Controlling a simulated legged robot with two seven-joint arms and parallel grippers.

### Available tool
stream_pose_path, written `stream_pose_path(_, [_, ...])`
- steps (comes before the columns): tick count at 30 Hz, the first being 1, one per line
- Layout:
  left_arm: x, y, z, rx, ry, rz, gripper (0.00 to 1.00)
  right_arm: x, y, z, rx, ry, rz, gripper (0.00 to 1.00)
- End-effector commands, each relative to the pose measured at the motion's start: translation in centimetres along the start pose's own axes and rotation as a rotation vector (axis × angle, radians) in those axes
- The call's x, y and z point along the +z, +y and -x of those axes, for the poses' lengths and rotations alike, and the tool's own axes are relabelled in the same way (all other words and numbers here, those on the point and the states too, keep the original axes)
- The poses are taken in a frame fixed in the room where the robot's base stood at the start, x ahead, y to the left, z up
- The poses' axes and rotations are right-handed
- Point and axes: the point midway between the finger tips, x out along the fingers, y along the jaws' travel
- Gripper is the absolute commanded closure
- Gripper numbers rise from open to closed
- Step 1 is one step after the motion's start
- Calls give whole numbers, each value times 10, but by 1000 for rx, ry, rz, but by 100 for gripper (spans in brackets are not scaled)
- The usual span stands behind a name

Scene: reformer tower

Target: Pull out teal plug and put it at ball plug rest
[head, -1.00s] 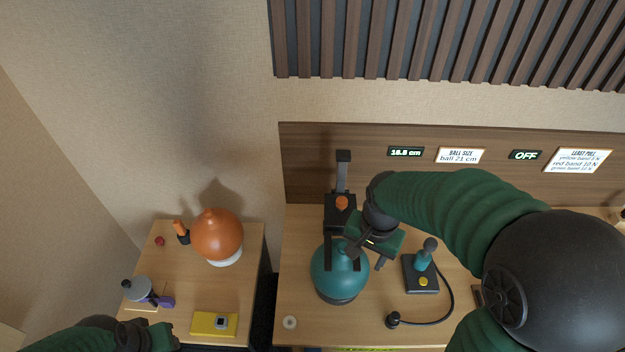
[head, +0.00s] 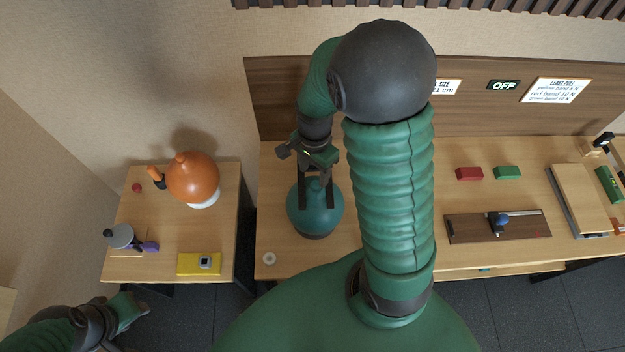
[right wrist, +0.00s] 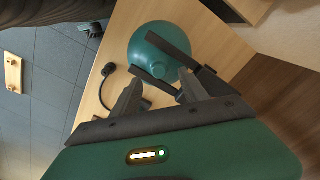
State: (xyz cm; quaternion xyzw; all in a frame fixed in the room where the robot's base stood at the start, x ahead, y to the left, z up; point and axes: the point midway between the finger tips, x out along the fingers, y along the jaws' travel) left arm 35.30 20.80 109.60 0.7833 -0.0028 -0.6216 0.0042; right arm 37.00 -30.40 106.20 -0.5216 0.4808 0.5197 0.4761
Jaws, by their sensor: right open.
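The teal ball (head: 314,212) stands on the right-hand table, between two dark upright jaws; it also shows in the right wrist view (right wrist: 158,52). A small teal nub at its top, by my gripper, may be the plug; I cannot tell them apart clearly. My right gripper (head: 323,178) is just above and behind the ball's top. In the right wrist view my right gripper (right wrist: 158,78) is open, its fingers apart on the ball's near side, with nothing clearly held. A small pale ring (head: 269,258) lies near the table's front left corner; it may be the rest. My left gripper (head: 130,308) is low at left, its fingers unclear.
The left table holds an orange ball (head: 193,177), a yellow box (head: 199,264) and a grey-purple device (head: 122,237). A gap separates the tables. Red (head: 469,173) and green (head: 507,172) blocks lie right. A black hose end (right wrist: 108,70) lies near the ball. My right arm hides the middle.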

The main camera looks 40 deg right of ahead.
Motion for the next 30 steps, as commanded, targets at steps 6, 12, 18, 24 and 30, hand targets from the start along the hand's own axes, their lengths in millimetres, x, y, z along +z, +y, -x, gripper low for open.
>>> stream_pose_path(6, [0, 0, 0, 0, 0, -1, 64, 2, 1, -45, 2, 0, -1, 48])
stream_pose_path(12, [0, 0, 0, 0, 0, -1, 64, 5, 0, -60, -1, 5, 0, 48])
stream_pose_path(18, [0, 0, -1, 0, 0, -1, 64, 5, 0, -61, -2, 5, 1, 48])
stream_pose_path(24, [0, 0, -1, 0, 0, 0, 64, 2, 0, -61, -2, 2, 1, 70])
stream_pose_path(30, [0, 0, -1, 0, 0, -1, 64, 1, 0, -61, -2, 2, 0, 97])
